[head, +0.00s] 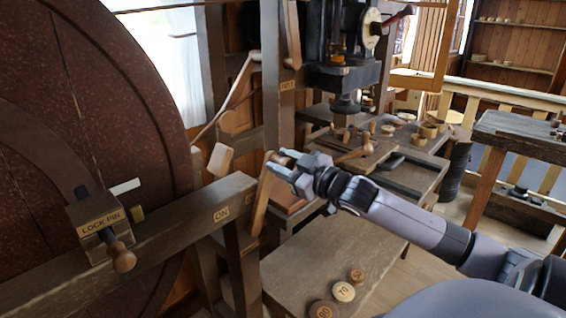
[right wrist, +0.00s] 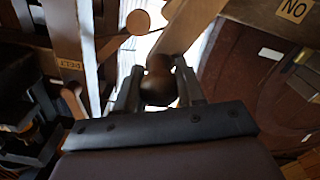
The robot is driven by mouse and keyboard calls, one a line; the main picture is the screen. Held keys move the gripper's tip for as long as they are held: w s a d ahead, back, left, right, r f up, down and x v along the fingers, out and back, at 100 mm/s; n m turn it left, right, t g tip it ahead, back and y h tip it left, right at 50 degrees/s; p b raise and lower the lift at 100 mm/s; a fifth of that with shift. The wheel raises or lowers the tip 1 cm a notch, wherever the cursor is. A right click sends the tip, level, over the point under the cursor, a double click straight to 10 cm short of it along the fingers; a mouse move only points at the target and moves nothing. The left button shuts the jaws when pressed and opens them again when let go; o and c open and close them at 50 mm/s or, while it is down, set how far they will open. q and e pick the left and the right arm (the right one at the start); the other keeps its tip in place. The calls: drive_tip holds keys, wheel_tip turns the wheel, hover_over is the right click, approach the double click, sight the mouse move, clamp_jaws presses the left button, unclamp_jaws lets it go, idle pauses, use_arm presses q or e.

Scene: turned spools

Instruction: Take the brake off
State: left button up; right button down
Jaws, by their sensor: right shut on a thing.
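The brake lever (head: 261,205) is a wooden bar standing at the end of the beam, just right of the ON plate (head: 221,213). Its top leans slightly right. My right gripper (head: 279,166) is shut on the round knob at the lever's top. The right wrist view shows the dark wooden knob (right wrist: 158,82) between the two fingers. The fingers cover part of the knob in both views. My left gripper is not in view.
A large dark red wheel (head: 95,110) fills the left, with a LOCK PIN block (head: 100,222) in front. A post marked BELT (head: 287,86) stands behind the lever. A low bench (head: 330,250) with several numbered discs lies below my right arm. A drill press (head: 340,70) stands farther back.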

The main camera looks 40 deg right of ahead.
sight(292, 167)
drive_tip(key=c, duration=0.7)
unclamp_jaws()
drive_tip(key=shift+d+r, duration=0.1)
drive_tip(key=shift+d, duration=0.3)
drive_tip(key=shift+w+a, duration=0.1)
drive_tip(key=shift+a+f, duration=0.1)
drive_tip(key=shift+f, duration=0.1)
drive_tip(key=shift+s+f, duration=0.1)
drive_tip(key=shift+s, duration=1.6)
drive_tip(key=shift+s+d, duration=0.15)
drive_tip(key=shift+s, duration=0.75)
drive_tip(key=shift+s+d, duration=0.1)
drive_tip(key=shift+s, duration=0.8)
